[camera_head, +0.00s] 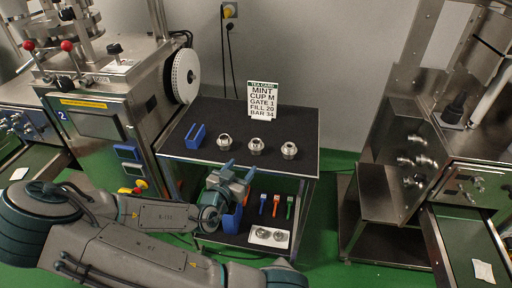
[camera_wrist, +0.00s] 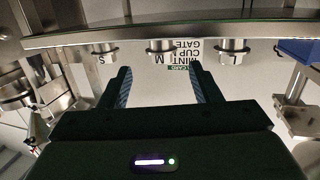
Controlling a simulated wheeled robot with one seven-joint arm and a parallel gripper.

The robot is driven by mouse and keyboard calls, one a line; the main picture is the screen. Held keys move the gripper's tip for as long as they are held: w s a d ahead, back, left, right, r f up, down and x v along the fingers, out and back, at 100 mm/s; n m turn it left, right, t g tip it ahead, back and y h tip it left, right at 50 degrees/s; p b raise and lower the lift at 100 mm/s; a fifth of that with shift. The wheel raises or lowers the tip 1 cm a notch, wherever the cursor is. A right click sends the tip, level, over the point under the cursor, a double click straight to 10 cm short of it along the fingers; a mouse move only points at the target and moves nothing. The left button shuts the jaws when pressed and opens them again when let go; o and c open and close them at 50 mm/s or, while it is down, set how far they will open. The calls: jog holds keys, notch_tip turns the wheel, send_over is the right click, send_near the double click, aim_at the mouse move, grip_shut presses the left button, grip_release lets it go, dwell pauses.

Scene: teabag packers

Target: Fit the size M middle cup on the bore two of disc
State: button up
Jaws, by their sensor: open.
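The middle cup (camera_head: 256,146), a metal piece, stands on the dark table top between two similar cups. In the upside-down wrist view, the middle cup (camera_wrist: 161,46) has the letter M beside it. My gripper (camera_head: 239,170) is open and empty in front of the table's near edge, apart from the cups. Its two fingers (camera_wrist: 160,80) also show in the wrist view, spread on either side of the middle cup's line. A white disc (camera_head: 186,76) with small dark holes is on the side of the left machine. I cannot make out a bore two.
The other cups are L (camera_head: 224,141) and S (camera_head: 289,150). A blue holder (camera_head: 195,136) lies left of them; a tea card (camera_head: 262,101) stands behind. The lower shelf bears coloured tools (camera_head: 275,205) and a pale tray (camera_head: 257,237). Metal machines stand on both sides.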

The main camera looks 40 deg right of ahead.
aim_at(253, 150)
jog(key=shift+t+h, duration=0.3)
jog(key=shift+h, duration=0.2)
jog(key=x, duration=0.3)
jog(key=r+x, duration=0.1)
jog(key=x, duration=0.2)
jog(key=r+p+x, duration=0.1)
jog(key=x, duration=0.2)
jog(key=shift+w+d, duration=0.2)
jog(key=shift+d, duration=0.1)
jog(key=p+x, duration=0.1)
jog(key=x, duration=0.3)
jog(key=shift+w+d+f, duration=0.1)
jog(key=shift+d+f, duration=0.05)
jog(key=shift+f, duration=0.05)
jog(key=c, duration=1.1)
